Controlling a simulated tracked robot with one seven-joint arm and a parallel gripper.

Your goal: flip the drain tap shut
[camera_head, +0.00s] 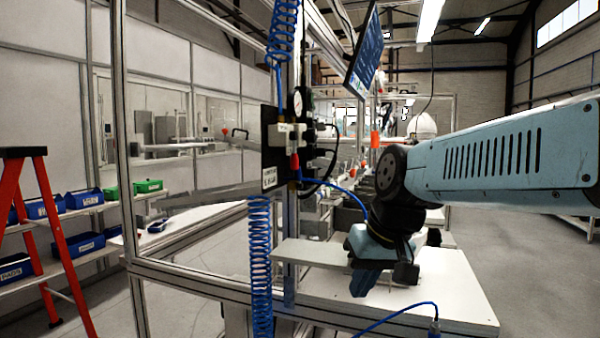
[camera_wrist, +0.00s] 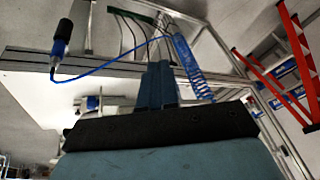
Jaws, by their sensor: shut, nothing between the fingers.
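A dark panel (camera_head: 270,150) on the frame post carries an air unit (camera_head: 290,134) with a round gauge above it. A small red part (camera_head: 295,163) hangs under the unit and looks like the drain tap; whether it stands open or shut is too small to tell. I cannot pick it out in the wrist view. My gripper (camera_head: 365,284) is right of and below the panel, over the white bench, empty and apart from the red part. In the wrist view its two blue fingers (camera_wrist: 160,68) are together.
A blue coiled hose (camera_head: 261,255) hangs below the panel. A blue hose (camera_head: 345,188) runs from the unit toward my arm. A white bench top (camera_head: 440,300) lies under my gripper. A red ladder (camera_head: 60,240) and shelves with bins (camera_head: 85,198) stand left.

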